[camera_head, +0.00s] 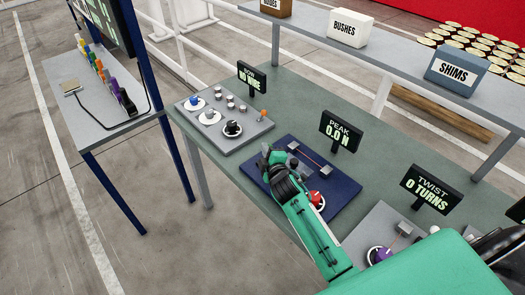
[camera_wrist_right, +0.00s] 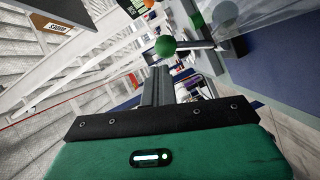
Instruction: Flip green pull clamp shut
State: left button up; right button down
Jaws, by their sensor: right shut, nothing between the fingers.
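In the wrist view a green ball knob (camera_wrist_right: 165,46) sits on the end of a grey bar that runs off to the right. I take it to be the green pull clamp's handle. My right gripper (camera_wrist_right: 158,72) is shut and empty, its fingertips just short of the knob in the picture; I cannot tell whether they touch. In the head view my right gripper (camera_head: 292,163) is over the dark blue plate (camera_head: 345,186), and the hand and forearm hide part of that plate. The green knob cannot be made out there. My left gripper is out of view.
The blue plate carries a thin bar (camera_head: 308,154) and a red knob (camera_head: 316,199). The "PEAK 0.0 N" sign (camera_head: 341,131) stands behind it. A grey board (camera_head: 225,118) with cups lies to the left, and a grey board with a purple knob (camera_head: 379,255) to the right.

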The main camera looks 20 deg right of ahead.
jog(key=shift+w+d, duration=0.1)
jog(key=shift+d, duration=0.2)
dwell(0.4)
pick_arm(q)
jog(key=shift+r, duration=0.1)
